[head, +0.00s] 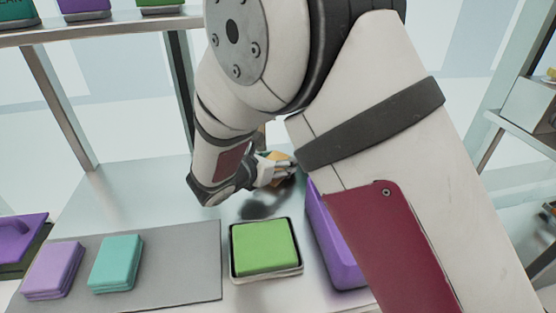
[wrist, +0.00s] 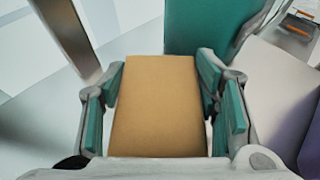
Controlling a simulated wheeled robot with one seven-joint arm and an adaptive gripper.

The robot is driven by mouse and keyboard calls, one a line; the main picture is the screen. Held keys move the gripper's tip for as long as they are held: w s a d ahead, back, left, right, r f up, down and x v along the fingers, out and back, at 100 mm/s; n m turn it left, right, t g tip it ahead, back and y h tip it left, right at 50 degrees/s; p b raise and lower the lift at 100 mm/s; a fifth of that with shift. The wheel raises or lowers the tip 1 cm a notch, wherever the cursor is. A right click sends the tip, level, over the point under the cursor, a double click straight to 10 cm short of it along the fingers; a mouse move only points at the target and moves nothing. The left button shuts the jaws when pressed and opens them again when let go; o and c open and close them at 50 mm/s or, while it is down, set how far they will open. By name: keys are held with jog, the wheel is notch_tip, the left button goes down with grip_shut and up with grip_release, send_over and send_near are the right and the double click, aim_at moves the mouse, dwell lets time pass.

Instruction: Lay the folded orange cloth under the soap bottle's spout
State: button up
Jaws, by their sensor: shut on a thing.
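My gripper (head: 274,170) is beyond the green cloth, low over the pale surface and partly behind my own arm. In the wrist view its fingers (wrist: 160,95) are shut on the sides of the folded orange cloth (wrist: 160,108), which lies flat between the pads. A bit of the cloth (head: 279,156) shows at the gripper in the head view. A tall teal thing (wrist: 205,28) stands just beyond the cloth in the wrist view; I cannot tell if it is the soap bottle. No spout can be made out.
A green folded cloth (head: 264,246) lies in a small tray (head: 267,275). A purple bin (head: 333,245) stands to its right. A grey mat (head: 180,280) holds a lilac cloth (head: 53,270) and a teal cloth (head: 115,263). Metal posts (head: 58,105) carry a shelf above.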

jog(key=o, duration=0.9)
jog(key=shift+f, duration=0.15)
jog(key=shift+s+a+r, duration=0.2)
jog(key=shift+s+r, duration=0.1)
jog(key=p+v, duration=0.1)
jog(key=v, duration=1)
jog(key=shift+s, duration=0.1)
